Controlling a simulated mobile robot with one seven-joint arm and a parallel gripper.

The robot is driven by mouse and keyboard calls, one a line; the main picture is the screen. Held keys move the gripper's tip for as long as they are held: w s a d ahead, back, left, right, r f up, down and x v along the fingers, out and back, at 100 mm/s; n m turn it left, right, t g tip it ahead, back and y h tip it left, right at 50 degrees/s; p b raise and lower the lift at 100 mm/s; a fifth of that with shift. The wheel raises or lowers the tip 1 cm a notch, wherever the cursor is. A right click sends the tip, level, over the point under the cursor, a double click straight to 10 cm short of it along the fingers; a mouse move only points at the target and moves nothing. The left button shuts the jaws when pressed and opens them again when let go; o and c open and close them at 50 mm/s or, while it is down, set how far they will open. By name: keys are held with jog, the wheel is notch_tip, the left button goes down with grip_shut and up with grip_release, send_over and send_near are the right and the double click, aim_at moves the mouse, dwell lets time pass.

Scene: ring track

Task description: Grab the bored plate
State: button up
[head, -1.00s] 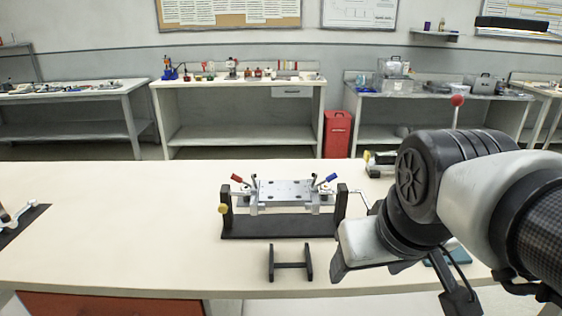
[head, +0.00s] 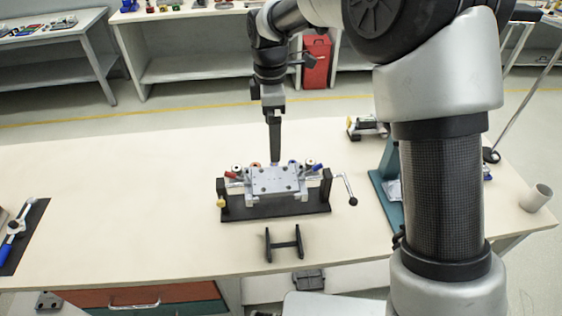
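The bored plate (head: 274,181) is a flat grey metal plate with several dark holes. It lies level in a black fixture (head: 240,208) on the table, with red-handled and blue-handled clamps at its sides. My gripper (head: 275,158) points straight down at the plate's far edge, near its middle. I see the gripper edge-on as one dark finger shape, so I cannot tell whether it is open or shut. I also cannot tell whether its tip touches the plate.
A small black H-shaped stand (head: 284,244) is in front of the fixture. A crank with a black knob (head: 352,201) sticks out at the fixture's right. A teal stand (head: 386,198) and a pale cup (head: 538,198) are further right.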

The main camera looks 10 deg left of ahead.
send_over(275, 178)
jog(key=f, duration=0.7)
jog(key=s+f, duration=0.1)
jog(key=f, duration=0.2)
jog(key=shift+a+f, duration=0.1)
jog(key=shift+f, duration=0.05)
jog(key=shift+w+f+p, duration=0.15)
jog(key=shift+f+p, duration=0.15)
jog(key=shift+f, duration=1.35)
jog(key=shift+w+f+p, duration=0.15)
jog(key=shift+f+p, duration=0.15)
jog(key=shift+f, duration=1.3)
jog(key=shift+r, duration=0.1)
jog(key=c, duration=1.7)
jog(key=shift+w, duration=0.1)
jog(key=shift+c, duration=0.2)
